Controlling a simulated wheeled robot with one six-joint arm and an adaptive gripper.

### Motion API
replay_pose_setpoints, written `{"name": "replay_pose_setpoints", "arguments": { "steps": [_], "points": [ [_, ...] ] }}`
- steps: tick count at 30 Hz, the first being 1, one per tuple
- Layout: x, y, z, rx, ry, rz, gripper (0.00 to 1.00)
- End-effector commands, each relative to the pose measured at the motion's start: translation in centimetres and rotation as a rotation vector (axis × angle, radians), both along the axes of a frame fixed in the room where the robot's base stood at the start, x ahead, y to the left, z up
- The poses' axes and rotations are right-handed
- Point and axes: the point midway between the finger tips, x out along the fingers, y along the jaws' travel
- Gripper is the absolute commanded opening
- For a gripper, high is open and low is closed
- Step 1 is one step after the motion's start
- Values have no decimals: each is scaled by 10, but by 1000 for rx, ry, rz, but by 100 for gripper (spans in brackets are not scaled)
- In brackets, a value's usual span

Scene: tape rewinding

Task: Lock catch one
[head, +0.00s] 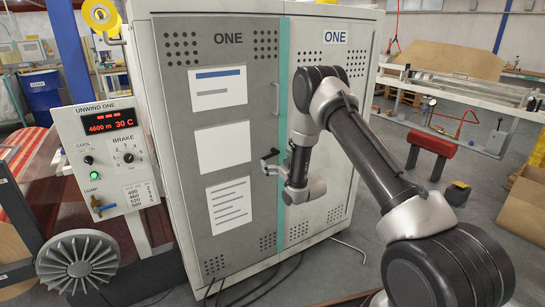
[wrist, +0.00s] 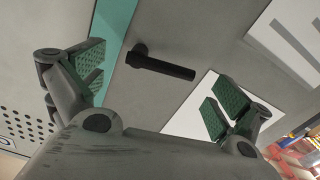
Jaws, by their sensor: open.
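Catch one (wrist: 165,64) shows in the wrist view as a short black lever with a round pivot, on the grey door beside the teal strip. It lies slanted, its free end towards the white sheet. My gripper (wrist: 150,88) is open and empty, one green-padded finger on each side of the lever in the picture. I see no finger touching it. In the head view my gripper (head: 268,164) is at the front of the grey cabinet (head: 262,190) marked ONE, beside the teal strip. There I cannot clearly tell the catch from the dark fingers.
An unwind panel (head: 108,150) with a red display, brake dial and valve stands left of the cabinet. A grey spoked wheel (head: 78,262) is below it. A red-topped stand (head: 430,143) is at the right. Dark cables (head: 272,285) lie on the floor before the cabinet.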

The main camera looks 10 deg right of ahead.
Motion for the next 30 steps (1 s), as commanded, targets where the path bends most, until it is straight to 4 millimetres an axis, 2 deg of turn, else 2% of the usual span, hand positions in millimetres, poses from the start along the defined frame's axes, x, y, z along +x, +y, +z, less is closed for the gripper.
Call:
{"name": "replay_pose_setpoints", "arguments": {
  "steps": [3,7,17,18,20,27,30],
  "points": [
    [19,7,0,-1,-1,0,100],
    [33,11,0,-1,0,-1,100],
    [40,13,0,-1,3,-2,100],
    [40,13,0,-1,3,-2,98],
    [40,13,0,-1,3,-2,87],
    [40,13,0,-1,2,-1,45],
    [40,13,0,-2,1,-1,45]
  ]
}}
